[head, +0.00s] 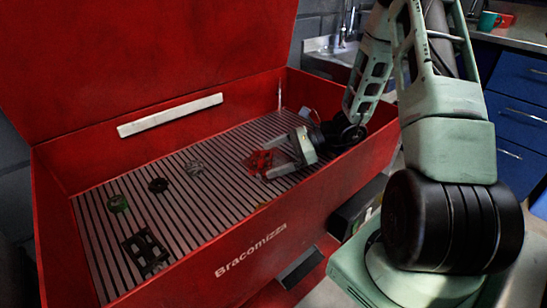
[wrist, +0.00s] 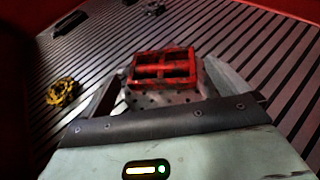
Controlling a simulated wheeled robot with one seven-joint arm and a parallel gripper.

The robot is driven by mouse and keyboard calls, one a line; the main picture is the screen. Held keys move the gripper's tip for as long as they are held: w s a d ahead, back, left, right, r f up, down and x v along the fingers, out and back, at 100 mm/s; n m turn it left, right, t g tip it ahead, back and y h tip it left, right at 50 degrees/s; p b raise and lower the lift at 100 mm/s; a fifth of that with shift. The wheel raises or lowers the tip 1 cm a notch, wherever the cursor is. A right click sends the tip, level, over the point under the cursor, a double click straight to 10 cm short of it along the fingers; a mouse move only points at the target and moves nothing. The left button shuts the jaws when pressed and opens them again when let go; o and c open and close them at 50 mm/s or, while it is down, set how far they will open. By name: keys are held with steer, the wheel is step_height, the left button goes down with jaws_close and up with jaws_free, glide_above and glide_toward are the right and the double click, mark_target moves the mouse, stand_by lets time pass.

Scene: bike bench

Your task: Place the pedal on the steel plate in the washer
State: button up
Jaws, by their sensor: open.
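The red pedal (head: 261,160) is in the right part of the red washer (head: 250,245). In the wrist view the red pedal (wrist: 163,67) lies flat and appears to rest on the perforated grey steel plate (wrist: 160,99). My gripper (head: 274,159) is open low over the slatted floor. In the wrist view the fingers of my gripper (wrist: 166,80) stand apart, one on each side of the pedal and plate, with visible gaps. The near edge of the plate is hidden behind the gripper body.
A yellow ring-shaped part (wrist: 62,92) lies left of the plate. The washer walls and raised lid (head: 150,60) bound the space. Slats between are clear.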

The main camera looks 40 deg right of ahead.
steer(key=p+v, duration=0.1)
steer(key=v, duration=0.6)
steer(key=shift+s, duration=0.1)
